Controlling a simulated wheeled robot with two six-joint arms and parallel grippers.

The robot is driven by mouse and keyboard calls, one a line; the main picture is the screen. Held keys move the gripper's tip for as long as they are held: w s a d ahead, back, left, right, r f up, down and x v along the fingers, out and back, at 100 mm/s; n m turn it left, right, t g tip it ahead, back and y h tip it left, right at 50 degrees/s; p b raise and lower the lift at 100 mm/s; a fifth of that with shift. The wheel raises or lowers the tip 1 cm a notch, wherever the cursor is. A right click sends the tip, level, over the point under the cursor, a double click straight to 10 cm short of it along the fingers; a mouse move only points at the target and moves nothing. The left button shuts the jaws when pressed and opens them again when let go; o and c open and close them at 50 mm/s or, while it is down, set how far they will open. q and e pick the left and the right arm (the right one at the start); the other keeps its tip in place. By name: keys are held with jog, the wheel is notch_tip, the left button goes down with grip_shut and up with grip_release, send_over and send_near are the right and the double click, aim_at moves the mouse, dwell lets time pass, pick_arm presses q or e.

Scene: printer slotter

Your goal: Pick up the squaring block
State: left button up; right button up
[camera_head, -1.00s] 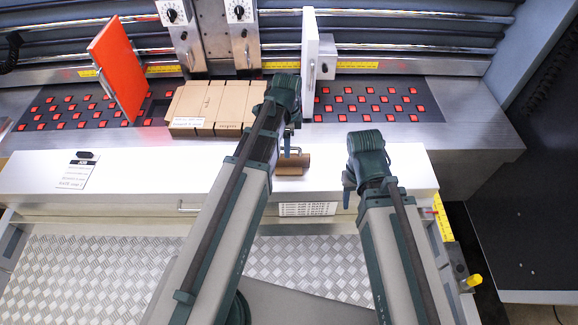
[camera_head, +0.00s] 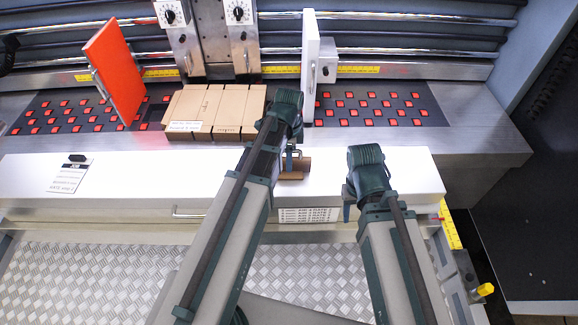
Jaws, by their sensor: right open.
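My right gripper (camera_head: 346,208) is open and empty, to the right of the block near the ledge's front edge.
A stack of flat brown cardboard (camera_head: 205,108) lies on the feed table behind the ledge. An orange plate (camera_head: 114,72) stands to its left and a white plate (camera_head: 308,65) to its right. The white ledge (camera_head: 140,175) is mostly clear on the left.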

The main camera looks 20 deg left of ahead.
pick_arm(q)
grip_shut()
jog(key=shift+r, duration=0.1)
dwell(0.3)
jog(key=shift+r+p, duration=0.6)
jog(key=shift+p, duration=0.1)
notch_tip(320, 180, up, 3)
jog(key=p, duration=0.3)
jog(key=s+d, duration=1)
jog(key=d, duration=0.2)
jog(key=shift+d+r+p, duration=0.2)
jog(key=shift+r+p, duration=0.1)
